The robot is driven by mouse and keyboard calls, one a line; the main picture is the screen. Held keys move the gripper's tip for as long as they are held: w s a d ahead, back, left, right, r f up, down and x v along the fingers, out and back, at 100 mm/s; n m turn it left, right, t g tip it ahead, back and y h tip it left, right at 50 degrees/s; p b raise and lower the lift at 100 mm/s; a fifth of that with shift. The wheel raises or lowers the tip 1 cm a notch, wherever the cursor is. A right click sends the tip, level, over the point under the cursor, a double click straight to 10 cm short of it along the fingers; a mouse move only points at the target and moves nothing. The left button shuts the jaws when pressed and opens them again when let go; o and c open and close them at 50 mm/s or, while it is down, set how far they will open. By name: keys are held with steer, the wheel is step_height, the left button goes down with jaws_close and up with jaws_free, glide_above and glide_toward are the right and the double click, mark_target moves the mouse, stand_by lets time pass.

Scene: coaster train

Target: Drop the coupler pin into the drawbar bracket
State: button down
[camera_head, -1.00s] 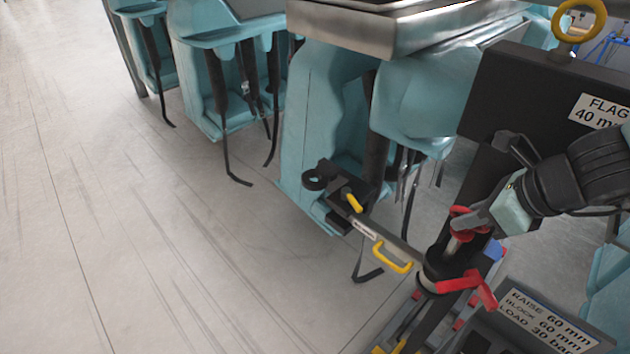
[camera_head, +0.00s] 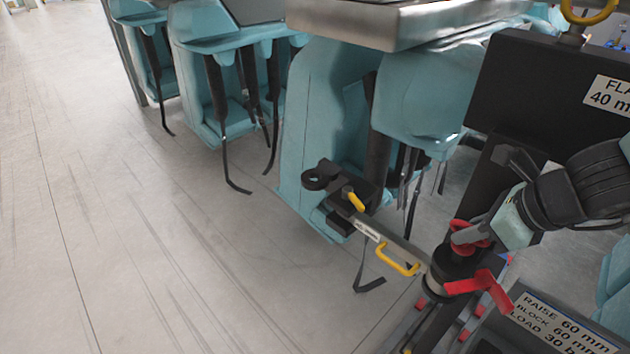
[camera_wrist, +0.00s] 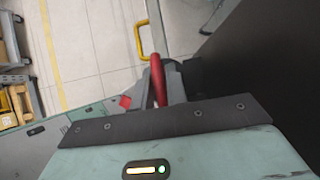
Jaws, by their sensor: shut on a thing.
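My gripper (camera_head: 468,237) is shut on the red handle of the coupler pin (camera_head: 474,246), at the right of the head view. In the wrist view the red handle (camera_wrist: 157,78) stands between the grey fingers (camera_wrist: 163,88). The handle sits low, right over a black round collar (camera_head: 453,268) at the near end of the drawbar (camera_head: 398,247); this collar looks like the drawbar bracket. The pin's shaft is hidden, and I cannot tell how deep it is in the collar. A red lever (camera_head: 478,288) sticks out beside the collar.
A yellow handle (camera_head: 397,264) is on the drawbar, which runs left to a black mount with a ring (camera_head: 314,180) by the teal seats (camera_head: 310,130). A black panel (camera_head: 545,85) stands close at right. A label plate (camera_head: 560,325) is below. The floor at left is clear.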

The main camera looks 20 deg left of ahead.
mark_target(464, 245)
steer(key=shift+f+b, duration=1.45)
steer(key=shift+f, duration=0.15)
steer(key=c, duration=1.3)
jaws_free()
steer(key=p+v, duration=0.2)
steer(key=v, duration=0.6)
steer(key=s+n, duration=0.1)
steer(key=s+a+n+b, duration=0.1)
steer(key=n, duration=0.1)
steer(key=s+a+f+n+g, duration=0.1)
steer(key=s+n, duration=0.1)
steer(key=shift+s+f, duration=0.1)
steer(key=s+d+f+n+h+b, duration=0.1)
steer(key=s+n+h+b, duration=0.1)
steer(key=s+n, duration=0.3)
steer(key=s+d+f+n+g+h+b, duration=0.1)
steer(key=s+n, duration=0.4)
steer(key=n, duration=0.6)
steer(key=s+d+f+n+h+b, duration=0.1)
steer(key=s+f+n+h+b, duration=0.1)
steer(key=s+n, duration=0.3)
steer(key=shift+d+n+h+b, duration=0.15)
steer(key=shift+d+n+b, duration=0.1)
steer(key=shift+n, duration=0.8)
steer(key=shift+d+n+h+b, duration=0.15)
steer(key=shift+n+b, duration=0.1)
steer(key=shift+n, duration=0.8)
